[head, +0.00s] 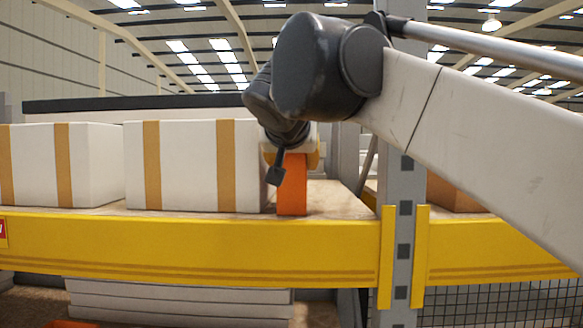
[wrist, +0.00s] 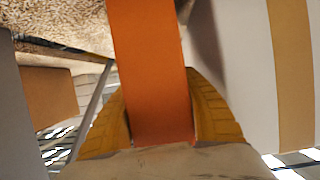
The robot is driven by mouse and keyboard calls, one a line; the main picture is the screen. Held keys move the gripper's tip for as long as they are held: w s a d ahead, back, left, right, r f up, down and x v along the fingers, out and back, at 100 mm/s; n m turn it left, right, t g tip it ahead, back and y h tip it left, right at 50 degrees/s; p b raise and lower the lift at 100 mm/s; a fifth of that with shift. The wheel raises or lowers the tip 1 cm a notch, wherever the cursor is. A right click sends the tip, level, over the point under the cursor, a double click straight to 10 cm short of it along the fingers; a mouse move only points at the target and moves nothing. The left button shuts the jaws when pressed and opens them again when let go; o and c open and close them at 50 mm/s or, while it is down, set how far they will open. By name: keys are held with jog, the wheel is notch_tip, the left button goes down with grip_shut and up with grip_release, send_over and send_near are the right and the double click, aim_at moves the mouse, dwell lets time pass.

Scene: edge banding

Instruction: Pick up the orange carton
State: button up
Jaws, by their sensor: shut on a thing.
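The orange carton (head: 292,186) is a narrow upright box at the front of the shelf, right of the white boxes. Its lower end appears at the shelf board in the head view; I cannot tell whether it touches. My gripper (head: 291,158) is at its upper part, partly hidden behind my own arm. In the wrist view the orange carton (wrist: 150,65) fills the middle, between the two yellow ribbed fingers of my gripper (wrist: 162,118). The fingers are shut on it, one on each side.
Two white boxes with tan bands stand on the left; the nearer one (head: 188,165) is close beside the carton. A grey upright post (head: 398,245) stands to the right. A yellow beam (head: 190,245) edges the shelf. A brown box (head: 452,196) sits beyond the post.

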notch_tip(320, 180, up, 18)
jog(key=p, duration=0.7)
